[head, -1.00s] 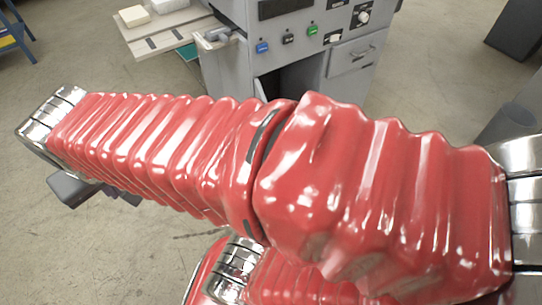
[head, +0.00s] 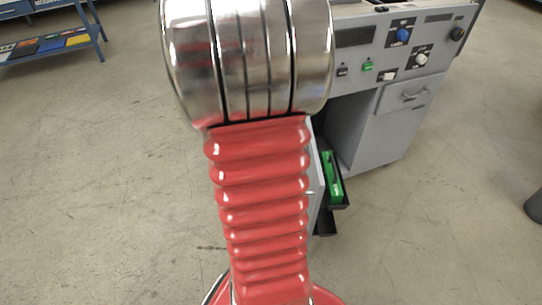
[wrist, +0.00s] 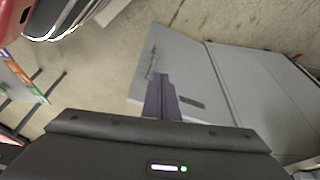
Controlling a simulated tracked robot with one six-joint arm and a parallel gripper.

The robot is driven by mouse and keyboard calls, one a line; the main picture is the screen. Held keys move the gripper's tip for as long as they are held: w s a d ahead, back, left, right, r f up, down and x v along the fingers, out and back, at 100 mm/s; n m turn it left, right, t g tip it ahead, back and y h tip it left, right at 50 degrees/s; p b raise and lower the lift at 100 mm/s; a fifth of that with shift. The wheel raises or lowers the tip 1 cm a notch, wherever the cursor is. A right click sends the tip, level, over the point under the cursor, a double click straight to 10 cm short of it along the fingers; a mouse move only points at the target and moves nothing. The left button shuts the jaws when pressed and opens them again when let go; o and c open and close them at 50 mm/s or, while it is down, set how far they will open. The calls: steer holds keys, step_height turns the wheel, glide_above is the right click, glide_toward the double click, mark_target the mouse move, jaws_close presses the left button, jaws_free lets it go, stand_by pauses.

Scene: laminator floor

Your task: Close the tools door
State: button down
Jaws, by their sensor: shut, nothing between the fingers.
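The tools door is a grey panel standing open from the grey machine. In the head view its edge (head: 317,180) shows just right of my arm, with a black bin holding green things (head: 334,178) on its inner side. The arm hides most of the door. In the wrist view the door's outer face (wrist: 183,72) shows a thin handle (wrist: 152,64) and a small dark plate. My gripper (wrist: 161,78) is shut and empty, in front of this face near the handle. I cannot tell whether it touches. The gripper is hidden in the head view.
The machine's control panel (head: 400,45) has knobs and buttons, with a smaller handled front (head: 405,95) beside a dark opening. A blue rack (head: 55,45) stands at the far left. A dark bin (head: 535,207) is at the right edge. The floor at left is clear.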

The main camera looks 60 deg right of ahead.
steer(key=s+d+f+m+g, duration=0.1)
steer(key=s+d+f+m, duration=0.1)
steer(key=s+f+m, duration=0.1)
steer(key=shift+s+d+y, duration=0.3)
steer(key=shift+s+d, duration=0.1)
steer(key=shift+s, duration=0.25)
steer(key=shift+f, duration=0.15)
glide_above(313, 194)
steer(key=w+a, duration=0.2)
steer(key=w, duration=0.1)
step_height(313, 194, down, 9)
steer(key=shift+w+f, duration=0.1)
steer(key=shift+w, duration=0.05)
steer(key=shift+s+d, duration=0.5)
steer(key=shift+s, duration=0.2)
